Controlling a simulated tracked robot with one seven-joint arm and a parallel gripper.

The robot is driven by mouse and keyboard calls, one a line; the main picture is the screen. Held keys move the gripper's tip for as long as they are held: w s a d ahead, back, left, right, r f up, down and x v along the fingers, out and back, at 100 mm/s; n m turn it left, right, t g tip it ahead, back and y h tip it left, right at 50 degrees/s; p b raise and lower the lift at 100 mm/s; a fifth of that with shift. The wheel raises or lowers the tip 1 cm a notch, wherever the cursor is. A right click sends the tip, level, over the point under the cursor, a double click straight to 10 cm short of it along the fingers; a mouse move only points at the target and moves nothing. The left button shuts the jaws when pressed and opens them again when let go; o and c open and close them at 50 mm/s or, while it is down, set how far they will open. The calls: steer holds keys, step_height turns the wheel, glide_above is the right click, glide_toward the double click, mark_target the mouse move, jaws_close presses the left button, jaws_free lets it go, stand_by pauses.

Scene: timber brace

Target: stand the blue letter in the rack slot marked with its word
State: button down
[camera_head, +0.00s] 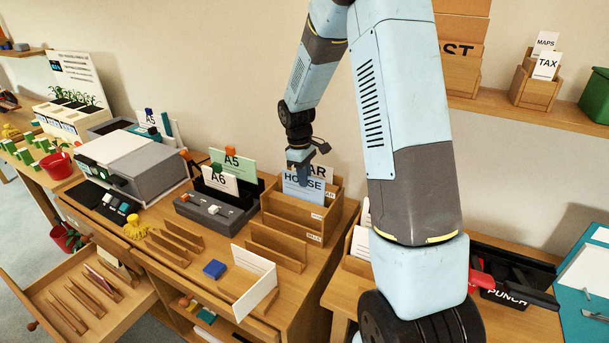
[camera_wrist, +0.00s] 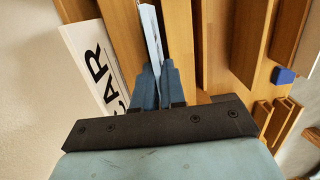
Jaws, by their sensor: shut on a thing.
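The blue letter (camera_head: 291,189), printed HOUSE, is upright over the wooden letter rack (camera_head: 290,228). My gripper (camera_head: 302,172) is shut on its upper edge from above. In the wrist view the letter (camera_wrist: 151,30) shows nearly edge-on between the two fingers (camera_wrist: 157,85). A white letter reading CAR (camera_head: 322,172) stands in the rack behind it, and it also shows at the left of the wrist view (camera_wrist: 92,62). The rack's stepped fronts carry small labels; the lowest seems to read BILLS. Whether the blue letter's lower edge is inside a slot I cannot tell.
A grey holder (camera_head: 205,211) with A5 and A6 cards stands left of the rack. In front are an empty wooden stand (camera_head: 275,247), a blue block (camera_head: 214,269) and a white card (camera_head: 253,282). An open drawer (camera_head: 75,300) juts out at lower left.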

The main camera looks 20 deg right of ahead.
steer(key=shift+f, duration=0.35)
steer(key=c, duration=0.6)
jaws_free()
steer(key=shift+c, duration=0.2)
steer(key=shift+r, duration=0.1)
steer(key=shift+r, duration=3.95)
